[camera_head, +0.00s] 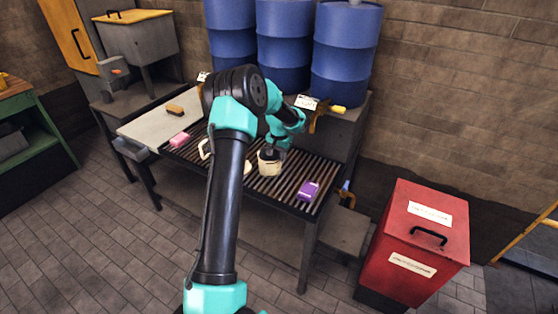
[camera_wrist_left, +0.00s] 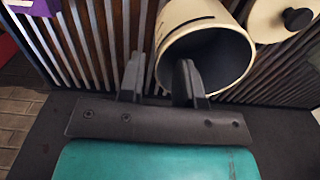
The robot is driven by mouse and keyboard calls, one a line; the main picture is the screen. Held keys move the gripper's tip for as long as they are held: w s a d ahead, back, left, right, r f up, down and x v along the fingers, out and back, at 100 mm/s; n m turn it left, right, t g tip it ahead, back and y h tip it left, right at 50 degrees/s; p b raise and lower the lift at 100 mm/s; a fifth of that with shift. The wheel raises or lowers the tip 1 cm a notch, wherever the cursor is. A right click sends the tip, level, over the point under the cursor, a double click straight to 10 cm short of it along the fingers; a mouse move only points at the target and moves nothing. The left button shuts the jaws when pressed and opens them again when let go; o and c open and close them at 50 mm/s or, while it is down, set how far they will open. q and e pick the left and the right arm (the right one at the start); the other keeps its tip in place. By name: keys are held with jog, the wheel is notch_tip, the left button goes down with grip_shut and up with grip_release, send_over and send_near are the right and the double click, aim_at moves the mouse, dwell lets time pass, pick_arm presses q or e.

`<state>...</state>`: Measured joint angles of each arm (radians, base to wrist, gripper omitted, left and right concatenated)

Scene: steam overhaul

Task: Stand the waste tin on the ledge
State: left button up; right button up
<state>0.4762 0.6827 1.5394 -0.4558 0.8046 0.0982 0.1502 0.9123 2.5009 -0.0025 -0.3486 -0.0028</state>
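A cream tin (camera_head: 270,168), apparently the waste tin, stands on the slatted bench top (camera_head: 292,186). In the left wrist view the tin (camera_wrist_left: 232,82) shows its dark, open mouth and a black slot or line on its side. My left gripper (camera_wrist_left: 160,80) is open at its rim. One finger overlaps the tin's mouth and the other is outside the wall, with a gap between them; I cannot tell whether they touch it. In the head view my left gripper (camera_head: 272,150) is small at the tin. My right gripper is not in view. Which surface is the ledge is unclear.
A cream lid with a black knob (camera_wrist_left: 298,18) lies beside the tin. A purple box (camera_head: 308,190) and a pink block (camera_head: 180,140) are on the bench. Blue drums (camera_head: 346,55) stand behind. A red bin (camera_head: 415,240) stands at right.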

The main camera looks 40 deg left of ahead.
pick_arm(q)
notch_tip(320, 180, up, 8)
jog(key=shift+r, duration=0.15)
dwell(0.5)
jog(key=shift+o, duration=1)
jog(key=shift+d, duration=0.15)
